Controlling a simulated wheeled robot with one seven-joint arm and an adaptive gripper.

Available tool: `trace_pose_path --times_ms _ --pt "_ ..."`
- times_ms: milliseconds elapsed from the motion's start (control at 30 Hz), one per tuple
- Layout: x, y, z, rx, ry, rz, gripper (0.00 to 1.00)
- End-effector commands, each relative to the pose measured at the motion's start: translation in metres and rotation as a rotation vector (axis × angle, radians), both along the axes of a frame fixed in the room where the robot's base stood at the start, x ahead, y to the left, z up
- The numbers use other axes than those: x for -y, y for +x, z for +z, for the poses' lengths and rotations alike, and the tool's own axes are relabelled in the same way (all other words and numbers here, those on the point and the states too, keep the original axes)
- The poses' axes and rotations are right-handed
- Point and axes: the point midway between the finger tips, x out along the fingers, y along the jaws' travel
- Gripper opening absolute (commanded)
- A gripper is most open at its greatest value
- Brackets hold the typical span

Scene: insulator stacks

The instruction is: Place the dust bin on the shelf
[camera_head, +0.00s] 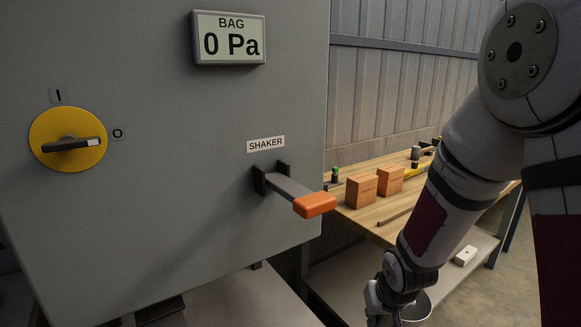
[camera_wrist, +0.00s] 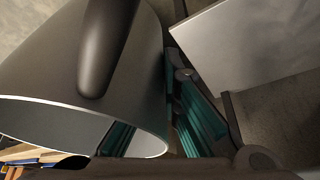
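The dust bin (camera_wrist: 60,55) is a grey metal bucket with a light rim and a dark bar-like handle. It fills the left of the wrist view, tilted, with its mouth toward the bottom. My gripper (camera_wrist: 160,130) has teal-padded fingers on either side of the bin's wall near the rim, one seemingly inside the mouth, and looks shut on it. In the head view, my gripper (camera_head: 382,300) is low at the bottom, with part of the bin (camera_head: 417,308) beside it. A pale lower shelf (camera_head: 482,243) runs under the wooden workbench.
Orange boxes (camera_head: 361,190) stand on the workbench (camera_head: 398,206). A small white block (camera_head: 465,255) lies on the lower shelf. A pale panel (camera_wrist: 250,45) is right of my gripper.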

Motion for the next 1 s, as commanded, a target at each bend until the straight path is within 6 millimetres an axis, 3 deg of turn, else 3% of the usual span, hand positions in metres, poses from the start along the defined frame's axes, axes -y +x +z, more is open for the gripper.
trace_pose_path --times_ms 33,500,700,1000 --pt "0.000 -0.006 0.015 0.000 0.000 0.000 0.00" --pt "0.000 -0.045 0.085 0.001 -0.001 0.000 0.00" --pt "0.000 -0.055 0.100 0.002 -0.001 0.001 0.00" --pt "0.000 -0.057 0.102 0.002 -0.001 0.000 0.00"
